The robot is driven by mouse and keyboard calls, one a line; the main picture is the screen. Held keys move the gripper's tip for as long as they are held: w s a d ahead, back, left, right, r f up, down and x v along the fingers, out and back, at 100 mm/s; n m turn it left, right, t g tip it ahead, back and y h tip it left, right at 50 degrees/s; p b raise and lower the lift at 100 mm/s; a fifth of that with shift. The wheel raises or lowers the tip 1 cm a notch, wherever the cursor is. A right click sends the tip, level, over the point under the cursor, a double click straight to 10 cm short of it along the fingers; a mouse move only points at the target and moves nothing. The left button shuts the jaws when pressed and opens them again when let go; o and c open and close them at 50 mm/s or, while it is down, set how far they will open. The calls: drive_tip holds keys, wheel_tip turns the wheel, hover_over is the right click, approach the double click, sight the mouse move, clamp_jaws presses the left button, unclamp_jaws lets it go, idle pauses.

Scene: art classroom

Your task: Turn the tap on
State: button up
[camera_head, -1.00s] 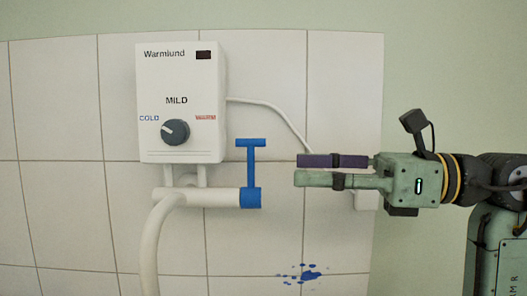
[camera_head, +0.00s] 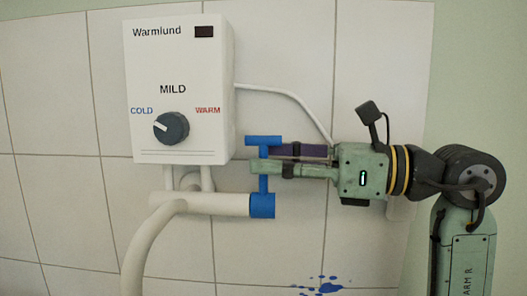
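The tap is a blue T-shaped handle (camera_head: 263,186) with a short crossbar on top and a collar at the bottom. It stands upright on the right end of the white pipe under the water heater (camera_head: 182,60). My gripper (camera_head: 262,160) reaches in from the right at the handle's stem, just below the crossbar. Its pale green finger passes in front of the stem and hides part of it. The purple finger is behind, its tip partly hidden by the handle. The fingers look apart, with the stem between them; I cannot see whether they touch it.
The heater's dark knob (camera_head: 171,128) sits between the COLD and WARM labels. A white hose (camera_head: 145,250) hangs from the pipe at the left. A white cable (camera_head: 290,97) runs behind my gripper. Blue splashes (camera_head: 328,287) mark the tiled wall below.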

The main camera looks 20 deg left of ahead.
drive_tip(key=shift+a, duration=0.85)
drive_tip(key=shift+c, duration=0.2)
clamp_jaws()
